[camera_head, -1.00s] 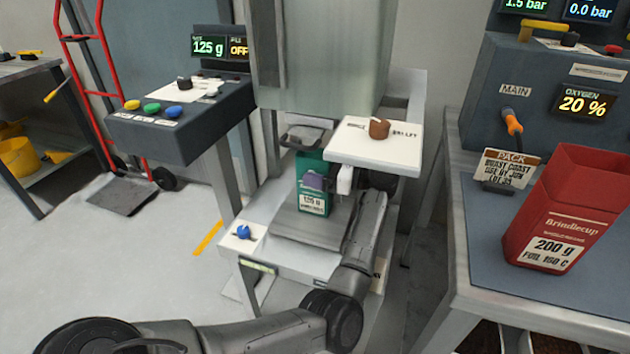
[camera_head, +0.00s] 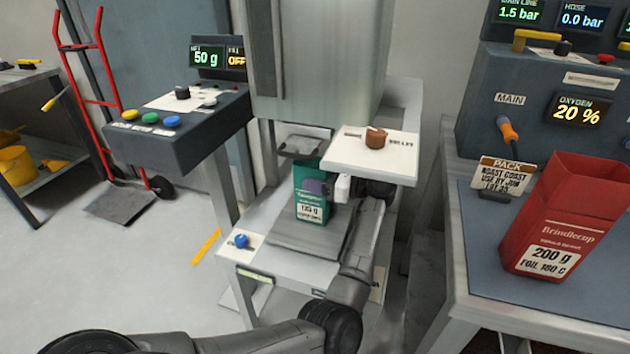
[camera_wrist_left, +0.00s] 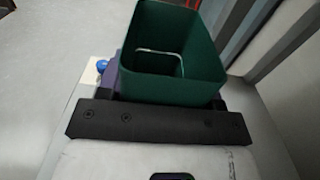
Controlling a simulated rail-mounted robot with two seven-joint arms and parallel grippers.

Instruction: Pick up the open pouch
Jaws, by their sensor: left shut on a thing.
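The open green pouch (camera_head: 310,209) stands upright at the weighing plate (camera_head: 300,240), under the filling machine. Its label reads 125 g. My left gripper (camera_head: 316,187) is shut on its upper part, coming in from the right. In the left wrist view the pouch (camera_wrist_left: 172,50) shows its wide open top, with the gripper's dark bar just below it. I cannot tell if the pouch's base still touches the plate. My right gripper is not in view.
A white shelf with a brown knob (camera_head: 376,138) overhangs just right of the pouch. A control box (camera_head: 180,120) stands left; its display (camera_head: 206,57) reads 50 g. A red open pouch (camera_head: 560,225) stands on the right bench. A blue knob (camera_head: 241,241) sits front left.

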